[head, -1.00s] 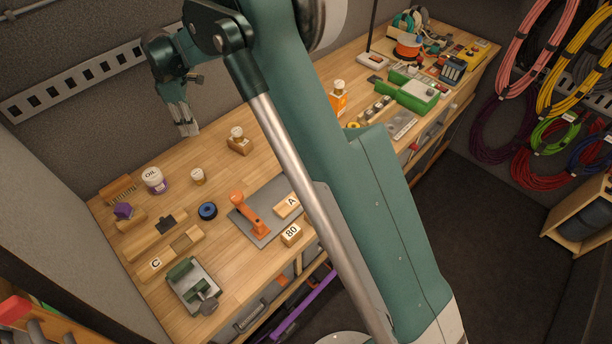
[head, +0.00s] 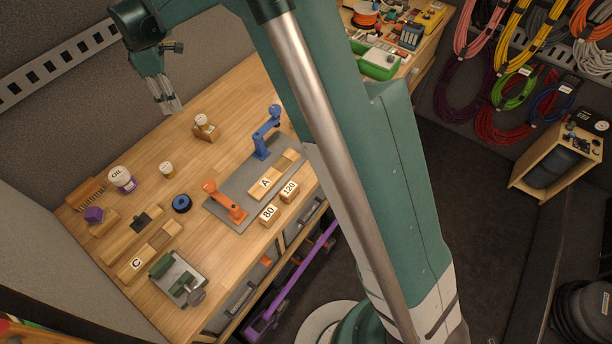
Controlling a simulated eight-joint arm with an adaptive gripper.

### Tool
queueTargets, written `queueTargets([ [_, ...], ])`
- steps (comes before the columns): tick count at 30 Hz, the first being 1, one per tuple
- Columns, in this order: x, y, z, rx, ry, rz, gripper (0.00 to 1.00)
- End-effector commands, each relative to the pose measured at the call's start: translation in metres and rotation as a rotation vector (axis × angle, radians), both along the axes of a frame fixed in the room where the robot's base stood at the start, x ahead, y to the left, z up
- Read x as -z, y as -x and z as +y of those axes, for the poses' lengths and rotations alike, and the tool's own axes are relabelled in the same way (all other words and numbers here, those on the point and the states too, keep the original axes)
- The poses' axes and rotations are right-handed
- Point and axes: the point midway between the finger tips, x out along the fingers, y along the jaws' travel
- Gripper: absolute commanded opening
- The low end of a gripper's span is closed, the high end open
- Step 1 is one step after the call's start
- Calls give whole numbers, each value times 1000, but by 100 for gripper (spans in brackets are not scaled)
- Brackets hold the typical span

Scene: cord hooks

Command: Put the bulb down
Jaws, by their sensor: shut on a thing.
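My gripper (head: 168,108) hangs from my arm with its fingers pointing down, above the back of the wooden workbench (head: 238,98). Its fingers are close together and shut on the bulb. The bulb is too small and too hidden between the fingertips to make out. The fingertips appear clear of the bench top, up and left of a small wooden block with a white-topped piece (head: 204,126).
An orange clamp (head: 225,202) and a blue clamp (head: 266,132) stand on a grey mat (head: 238,181). Bare wood lies between the tub and the block.

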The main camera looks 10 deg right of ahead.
Motion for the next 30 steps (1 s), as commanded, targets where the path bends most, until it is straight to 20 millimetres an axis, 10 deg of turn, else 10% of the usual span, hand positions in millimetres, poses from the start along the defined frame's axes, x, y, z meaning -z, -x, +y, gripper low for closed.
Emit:
queueTargets([
  [30, -7, 111, -278, 85, 0, 0, 15],
])
